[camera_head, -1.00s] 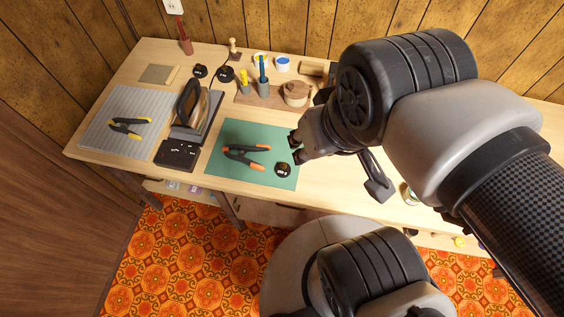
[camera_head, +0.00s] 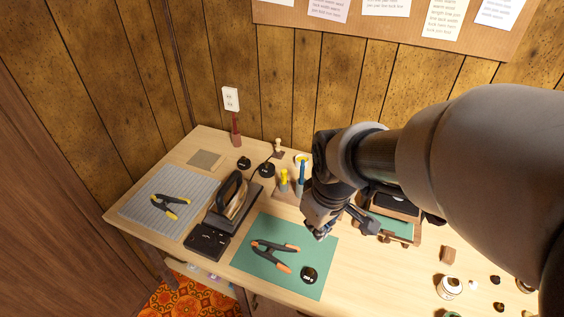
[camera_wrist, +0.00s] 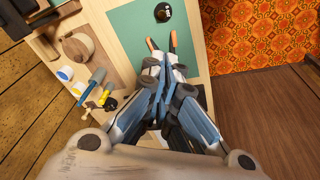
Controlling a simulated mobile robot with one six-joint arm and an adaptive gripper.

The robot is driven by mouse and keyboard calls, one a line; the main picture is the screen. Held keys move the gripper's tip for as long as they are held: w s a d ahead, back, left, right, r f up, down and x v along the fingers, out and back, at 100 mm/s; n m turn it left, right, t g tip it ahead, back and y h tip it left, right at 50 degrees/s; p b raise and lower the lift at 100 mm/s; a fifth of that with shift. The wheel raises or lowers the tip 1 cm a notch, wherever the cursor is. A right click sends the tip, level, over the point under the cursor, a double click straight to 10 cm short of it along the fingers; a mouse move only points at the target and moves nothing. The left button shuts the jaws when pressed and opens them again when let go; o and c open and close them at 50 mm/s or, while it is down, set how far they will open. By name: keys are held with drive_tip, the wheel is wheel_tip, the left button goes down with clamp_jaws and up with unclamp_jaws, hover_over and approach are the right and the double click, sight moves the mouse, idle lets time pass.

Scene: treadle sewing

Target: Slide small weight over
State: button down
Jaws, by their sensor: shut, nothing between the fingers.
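A black round weight with a pale label (camera_head: 309,275) lies on the near right part of the green mat (camera_head: 262,228); it also shows in the wrist view (camera_wrist: 163,12). Two more dark round pieces, one (camera_head: 243,163) left of the other (camera_head: 266,169), stand at the back by the iron. I cannot tell which one is the small weight. My gripper (camera_head: 321,234) is above the mat's right edge, apart from the labelled weight. In the wrist view its fingers (camera_wrist: 163,72) are together and empty, and partly cover the orange-tipped clamp.
The orange-tipped clamp (camera_head: 272,254) lies on the mat. An iron (camera_head: 233,196), a black tray (camera_head: 208,241) and a yellow-tipped clamp (camera_head: 170,206) on a grey striped mat (camera_head: 148,205) are to the left. A jar (camera_head: 449,288) and small items lie right. Bare tabletop (camera_head: 370,275) lies between.

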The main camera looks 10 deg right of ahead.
drive_tip(key=w+a+f+n+g, duration=0.1)
drive_tip(key=w+f+n+g, duration=0.3)
drive_tip(key=f, duration=0.6)
drive_tip(key=n+t+p, duration=0.1)
drive_tip(key=n+t, duration=0.1)
approach(310, 274)
drive_tip(key=w+a, duration=0.3)
drive_tip(key=w, duration=0.1)
drive_tip(key=f+b, duration=0.1)
drive_tip(key=f, duration=0.2)
drive_tip(key=f+b, duration=0.1)
drive_tip(key=f, duration=0.2)
drive_tip(key=f+b, duration=0.1)
drive_tip(key=f, duration=0.2)
drive_tip(key=shift+s+a+f, duration=0.15)
drive_tip(key=shift+s+f, duration=0.15)
drive_tip(key=shift+f, duration=0.05)
